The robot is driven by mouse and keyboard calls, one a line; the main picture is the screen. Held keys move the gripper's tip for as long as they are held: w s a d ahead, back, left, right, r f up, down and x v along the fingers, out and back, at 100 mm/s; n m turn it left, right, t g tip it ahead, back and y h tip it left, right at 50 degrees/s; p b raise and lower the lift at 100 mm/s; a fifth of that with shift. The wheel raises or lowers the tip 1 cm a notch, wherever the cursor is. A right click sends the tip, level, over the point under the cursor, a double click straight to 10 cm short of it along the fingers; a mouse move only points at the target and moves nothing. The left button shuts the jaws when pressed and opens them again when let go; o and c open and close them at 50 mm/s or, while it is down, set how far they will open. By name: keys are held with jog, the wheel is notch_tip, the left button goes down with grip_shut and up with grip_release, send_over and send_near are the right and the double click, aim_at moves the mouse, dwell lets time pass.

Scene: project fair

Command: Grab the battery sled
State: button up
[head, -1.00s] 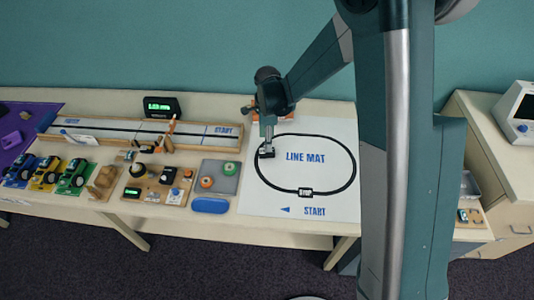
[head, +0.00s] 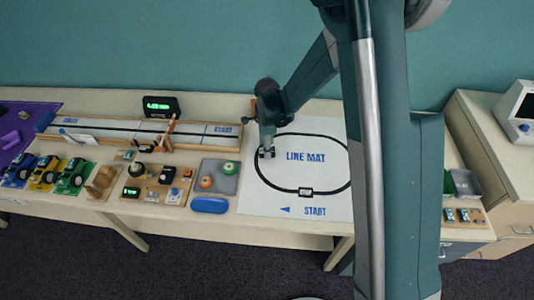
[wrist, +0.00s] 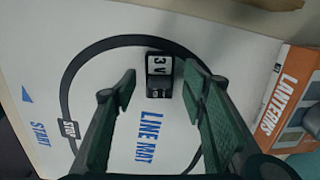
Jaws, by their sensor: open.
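The battery sled appears to be the small black block marked "3 V" (wrist: 160,68), lying on the line mat's black track. In the head view it is a small dark shape (head: 267,153) at the left side of the loop, partly hidden by my gripper. My gripper (wrist: 158,82) is open and empty, pointing down over the mat. In the wrist view its two green-padded fingers stand to either side of the block, with gaps on both sides. I cannot tell how high the fingertips are above the mat.
The white line mat (head: 315,175) is otherwise clear. An orange "LANTERNS" box (wrist: 290,90) stands close beside my right finger in the wrist view. In the head view, a grey tray (head: 220,175) with round pieces and a blue case (head: 209,205) lie left of the mat.

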jog(key=shift+f, duration=0.3)
dwell(0.4)
jog(key=c, duration=1)
